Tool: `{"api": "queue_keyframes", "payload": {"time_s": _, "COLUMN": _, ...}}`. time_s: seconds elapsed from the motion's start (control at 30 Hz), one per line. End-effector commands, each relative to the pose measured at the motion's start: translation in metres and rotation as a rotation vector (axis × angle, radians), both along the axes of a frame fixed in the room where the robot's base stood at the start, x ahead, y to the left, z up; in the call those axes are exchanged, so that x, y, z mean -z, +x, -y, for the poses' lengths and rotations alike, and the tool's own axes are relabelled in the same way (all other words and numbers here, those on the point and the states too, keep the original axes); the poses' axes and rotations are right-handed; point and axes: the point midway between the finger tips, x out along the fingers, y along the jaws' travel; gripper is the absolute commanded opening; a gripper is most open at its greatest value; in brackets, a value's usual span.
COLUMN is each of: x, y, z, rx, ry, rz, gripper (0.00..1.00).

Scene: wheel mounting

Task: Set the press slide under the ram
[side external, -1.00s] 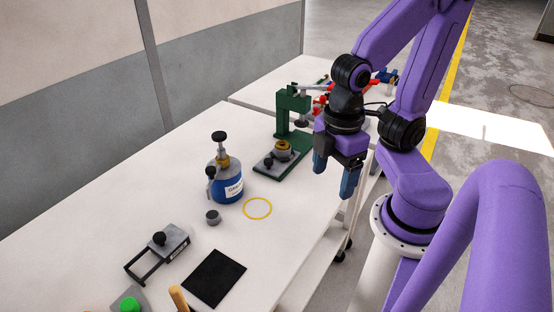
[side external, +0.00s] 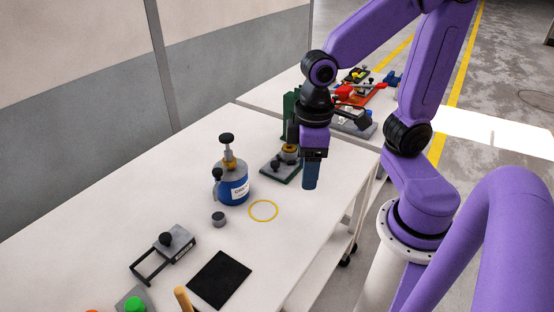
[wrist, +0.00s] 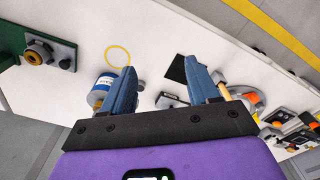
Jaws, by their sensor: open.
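The green press (side external: 289,103) stands at the far end of the white bench, its ram mostly hidden behind my gripper. The press slide (side external: 272,166), a grey plate with a black knob, sits on the press's green base. A brass-and-grey round part (side external: 289,150) is at its far end. In the wrist view the slide (wrist: 65,54) is at the upper left with the brass part on it, next to the green press (wrist: 12,38). My gripper (side external: 311,184) is in the air to the right of the slide, apart from it. Its blue fingers (wrist: 161,85) are open and empty.
A blue bottle (side external: 232,188) with a black-topped pump stands left of the press. Near it are a small grey cylinder (side external: 218,219) and a yellow ring (side external: 263,210). A grey fixture (side external: 172,244) and a black mat (side external: 220,279) lie nearer. A second table behind holds more tools.

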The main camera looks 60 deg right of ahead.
Motion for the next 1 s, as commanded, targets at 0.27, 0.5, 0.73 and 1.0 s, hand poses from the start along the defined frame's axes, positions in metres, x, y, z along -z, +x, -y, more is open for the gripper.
{"api": "queue_keyframes", "payload": {"time_s": 0.27, "x": 0.007, "y": 0.093, "z": 0.024, "rx": 0.633, "ry": -0.002, "rz": -0.012, "gripper": 0.6}}
{"api": "queue_keyframes", "payload": {"time_s": 0.5, "x": 0.021, "y": 0.165, "z": 0.076, "rx": 1.174, "ry": -0.001, "rz": -0.019, "gripper": 0.6}}
{"api": "queue_keyframes", "payload": {"time_s": 0.73, "x": 0.04, "y": 0.216, "z": 0.15, "rx": 1.687, "ry": 0.001, "rz": -0.026, "gripper": 0.6}}
{"api": "queue_keyframes", "payload": {"time_s": 1.0, "x": 0.06, "y": 0.238, "z": 0.223, "rx": 2.102, "ry": 0.005, "rz": -0.03, "gripper": 0.6}}
